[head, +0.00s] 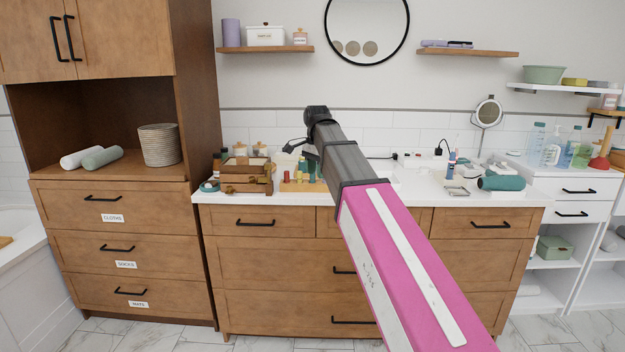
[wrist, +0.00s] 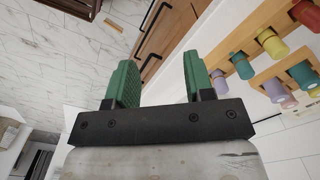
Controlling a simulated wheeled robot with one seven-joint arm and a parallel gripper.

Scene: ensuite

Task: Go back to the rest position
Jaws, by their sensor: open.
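My gripper (wrist: 160,82) shows in the wrist view with its two green fingers apart and nothing between them. In the head view my arm, pink and dark grey, reaches up over the counter. Its end is near the wooden rack (head: 290,186) of coloured bottles, and the fingers are hard to make out there. In the wrist view the rack (wrist: 233,42) and its coloured caps are to the right of the fingers, apart from them.
A tall wooden cabinet (head: 190,100) stands at left. A white shelf unit (head: 570,210) stands at right.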

